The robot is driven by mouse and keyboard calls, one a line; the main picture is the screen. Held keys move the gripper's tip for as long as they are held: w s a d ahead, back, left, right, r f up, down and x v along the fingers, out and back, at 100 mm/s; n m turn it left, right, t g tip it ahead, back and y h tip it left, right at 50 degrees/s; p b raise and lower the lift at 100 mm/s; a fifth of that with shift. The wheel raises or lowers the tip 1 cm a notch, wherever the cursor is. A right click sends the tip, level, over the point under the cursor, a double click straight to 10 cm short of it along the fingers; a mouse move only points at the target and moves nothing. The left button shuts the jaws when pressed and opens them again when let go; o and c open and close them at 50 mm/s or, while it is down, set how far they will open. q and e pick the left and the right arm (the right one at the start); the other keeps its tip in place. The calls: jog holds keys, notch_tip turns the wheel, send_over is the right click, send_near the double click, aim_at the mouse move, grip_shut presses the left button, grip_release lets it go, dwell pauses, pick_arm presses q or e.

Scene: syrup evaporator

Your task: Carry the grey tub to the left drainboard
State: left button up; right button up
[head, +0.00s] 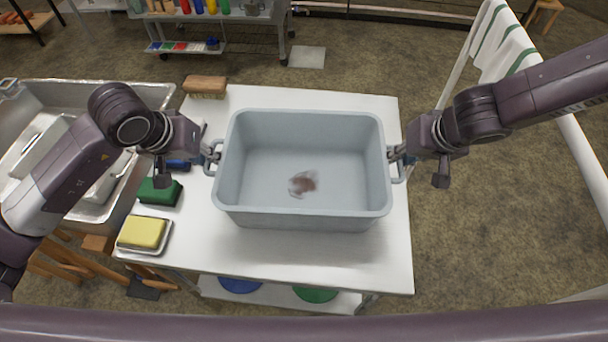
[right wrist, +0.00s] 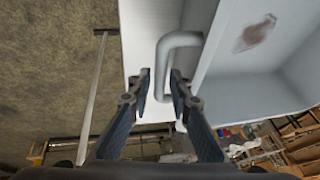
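The grey tub (head: 303,217) stands on the white tabletop, upright, with a reddish-brown smear on its floor. It has a loop handle at each short side. My left gripper (head: 211,155) is at the left handle; its fingers are too small to tell open or shut. My right gripper (head: 398,155) is at the right handle (right wrist: 164,60). In the right wrist view its fingers (right wrist: 160,88) are apart on either side of the handle bar, with a gap showing. I cannot make out a left drainboard for certain.
A metal sink (head: 150,94) with pale items lies at the left. On the white table (head: 310,262) are a brush (head: 205,86), a green block (head: 160,192) and a yellow sponge on a dish (head: 143,233). A towel rail (head: 452,80) stands at the right.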

pick_arm(q)
jog(key=shift+w+f, duration=0.1)
jog(key=shift+f, duration=0.25)
pick_arm(e)
jog(key=shift+w+a+f, duration=0.1)
jog(key=shift+f, duration=0.2)
pick_arm(q)
grip_shut()
pick_arm(e)
grip_shut()
pick_arm(q)
jog(key=shift+r, duration=0.1)
pick_arm(e)
jog(key=shift+r, duration=0.1)
